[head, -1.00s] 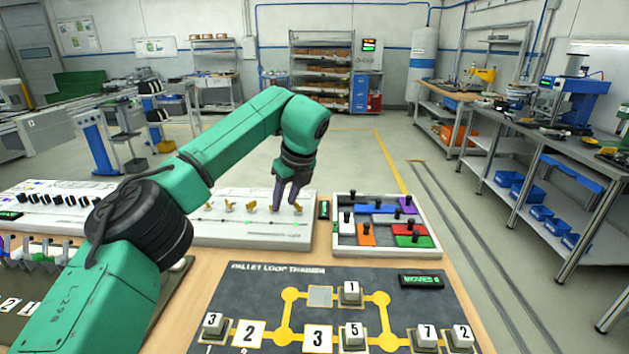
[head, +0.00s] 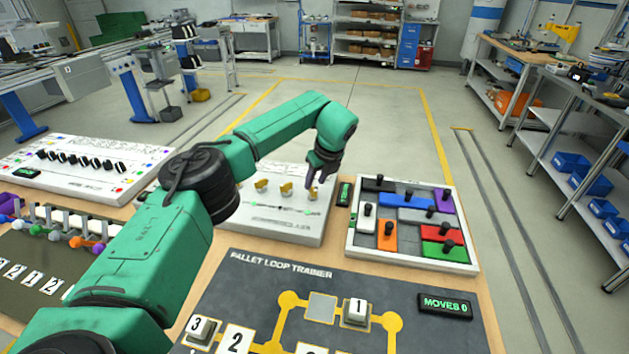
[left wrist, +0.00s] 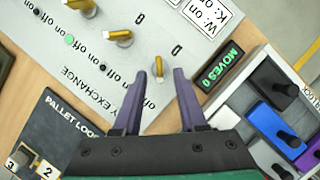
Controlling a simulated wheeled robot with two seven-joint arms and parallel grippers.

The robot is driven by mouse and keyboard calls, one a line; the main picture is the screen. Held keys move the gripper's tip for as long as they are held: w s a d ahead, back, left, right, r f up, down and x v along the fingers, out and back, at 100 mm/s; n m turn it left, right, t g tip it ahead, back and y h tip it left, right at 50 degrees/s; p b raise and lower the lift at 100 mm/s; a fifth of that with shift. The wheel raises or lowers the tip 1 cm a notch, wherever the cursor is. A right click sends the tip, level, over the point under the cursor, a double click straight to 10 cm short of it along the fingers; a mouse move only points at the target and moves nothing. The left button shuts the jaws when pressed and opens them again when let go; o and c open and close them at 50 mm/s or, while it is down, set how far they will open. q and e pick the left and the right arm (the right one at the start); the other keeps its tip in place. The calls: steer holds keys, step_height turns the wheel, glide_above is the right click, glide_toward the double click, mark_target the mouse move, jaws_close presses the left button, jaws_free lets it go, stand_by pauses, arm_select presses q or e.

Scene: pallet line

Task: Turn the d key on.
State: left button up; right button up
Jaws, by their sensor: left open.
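A white panel (head: 282,224) carries a row of yellow keys. The rightmost key (head: 311,194) is partly hidden by my left gripper (head: 318,184), and its letter cannot be read. In the left wrist view this key (left wrist: 159,68) stands upright between the tips of my left gripper (left wrist: 159,75), which is open with a gap on both sides. Two other yellow keys, one in the middle (left wrist: 118,37) and one at the top left (left wrist: 82,8), lie turned to a different angle. "Off" and "on" marks run along the row. My right gripper is not in view.
A green-lit display (left wrist: 219,66) stands just right of the panel. Beyond it is a sliding-block tray (head: 460,262) with upright black knobs. The dark pallet loop board (head: 255,290) lies in front.

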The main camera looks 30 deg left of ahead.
mark_target(313, 192)
arm_select(q)
steer(key=shift+x, duration=0.8)
steer(key=shift+a+f, duration=0.2)
steer(key=shift+f, duration=0.25)
jaws_close()
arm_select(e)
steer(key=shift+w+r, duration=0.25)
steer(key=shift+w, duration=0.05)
